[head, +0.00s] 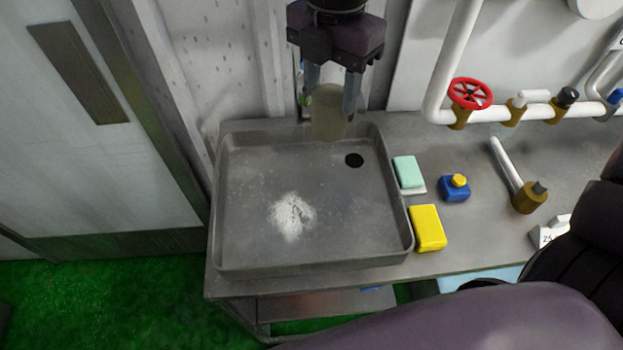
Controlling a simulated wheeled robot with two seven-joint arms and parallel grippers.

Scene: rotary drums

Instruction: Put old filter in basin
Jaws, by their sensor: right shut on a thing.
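My right gripper (332,95) hangs down at the top middle of the head view. It is shut on the old filter (328,114), a dull beige-green rounded piece between its two fingers. The filter is over the far edge of the basin (250,235), right of its middle; I cannot tell its exact height. The basin is a grey metal tray with raised walls, a dark drain hole (354,160) near the far right corner and a white powdery patch (291,215) on its floor. My left gripper is not in view.
Right of the basin lie a mint soap bar (408,171), a yellow sponge (427,228), a blue box with a yellow cap (456,187) and a white-handled hammer-like tool (518,185). White pipes with a red valve wheel (470,94) run along the back. A wall stands behind the basin.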

